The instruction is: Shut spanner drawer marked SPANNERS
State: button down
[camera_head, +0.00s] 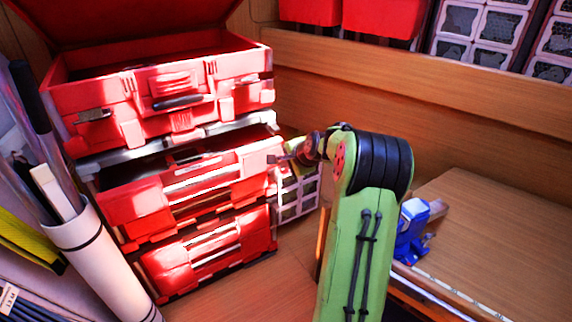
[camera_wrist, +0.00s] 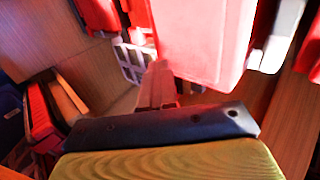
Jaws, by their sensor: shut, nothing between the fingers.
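A red toolbox (camera_head: 165,95) with an open lid stands at the left in the head view. Its upper drawer (camera_head: 125,208) is pulled out, with a dark gap showing above its front. The lower drawer (camera_head: 165,272) sits beneath it and looks closer to shut. No SPANNERS marking is readable on either. My gripper (camera_head: 279,159) is shut and empty at the right end of the upper drawer's front; whether it touches cannot be told. In the wrist view my gripper's fingertips (camera_wrist: 158,75) are together beside a large, brightly lit red panel (camera_wrist: 205,40), probably the drawer.
A white tube (camera_head: 95,255) holding long items stands left of the toolbox. A pale grid-fronted organiser (camera_head: 297,195) sits behind my gripper. A wooden bench (camera_head: 490,225) with a blue tool (camera_head: 411,232) is at the right. Red bins (camera_head: 380,17) line the shelf above.

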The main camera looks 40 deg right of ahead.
jog(key=w+p, duration=0.2)
jog(key=w, duration=0.2)
jog(key=w+d+p, duration=0.1)
jog(key=w+p, duration=0.1)
jog(key=w, duration=0.2)
jog(key=w+d+p, duration=0.1)
jog(key=w+p, duration=0.1)
jog(key=w, duration=0.2)
jog(key=shift+d+r, duration=0.15)
